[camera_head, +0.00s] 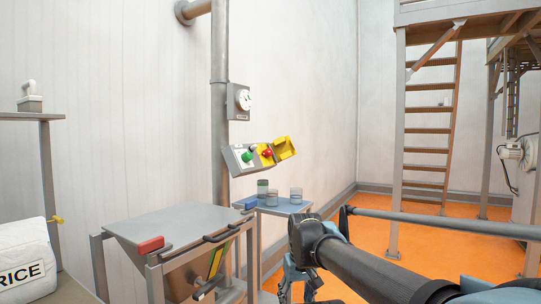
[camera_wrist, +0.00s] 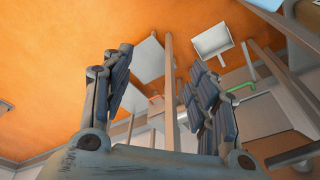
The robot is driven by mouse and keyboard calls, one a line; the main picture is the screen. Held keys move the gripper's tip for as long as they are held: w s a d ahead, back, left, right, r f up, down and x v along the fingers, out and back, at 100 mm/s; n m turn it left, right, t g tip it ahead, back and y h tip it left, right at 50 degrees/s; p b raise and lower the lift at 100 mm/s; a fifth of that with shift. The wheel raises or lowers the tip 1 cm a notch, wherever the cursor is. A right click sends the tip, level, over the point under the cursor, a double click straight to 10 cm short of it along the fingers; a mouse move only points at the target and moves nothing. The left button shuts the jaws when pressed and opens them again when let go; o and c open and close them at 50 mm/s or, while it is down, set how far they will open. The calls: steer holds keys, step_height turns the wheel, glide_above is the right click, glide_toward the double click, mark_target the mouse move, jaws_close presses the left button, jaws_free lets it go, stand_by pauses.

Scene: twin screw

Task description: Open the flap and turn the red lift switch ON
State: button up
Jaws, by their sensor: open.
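A grey control box (camera_head: 236,160) is fixed to the vertical pipe in the head view. It carries a green switch (camera_head: 247,157) on the left and a red switch (camera_head: 267,153) on a yellow base to its right. The yellow flap (camera_head: 285,148) is swung out to the right, leaving the red switch uncovered. The red switch's exact setting is too small to tell. My gripper (camera_head: 300,285) is low at the bottom, well below and apart from the box. In the wrist view, my gripper (camera_wrist: 163,75) is open, with nothing between its fingers.
A grey hopper table (camera_head: 185,222) with a red block (camera_head: 150,245) stands left of my gripper. A small blue table (camera_head: 285,207) with jars is under the box. A round gauge (camera_head: 243,99) is above it. Orange floor (camera_head: 380,225) lies open to the right; a stair (camera_head: 425,130) stands behind.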

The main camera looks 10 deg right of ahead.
steer(key=w+a+r+n+y, duration=0.2)
steer(key=w+a+r+y, duration=0.1)
steer(key=w+r, duration=1)
step_height(320, 180, up, 33)
steer(key=n+t+y, duration=0.5)
steer(key=t+y, duration=0.2)
glide_above(271, 152)
steer(key=s+d, duration=1.1)
steer(key=d, duration=0.2)
steer(key=x, duration=1.7)
steer(key=shift+s+a+f, duration=0.15)
steer(key=shift+a+f, duration=0.2)
steer(key=shift+f, duration=0.05)
steer(key=c, duration=1.1)
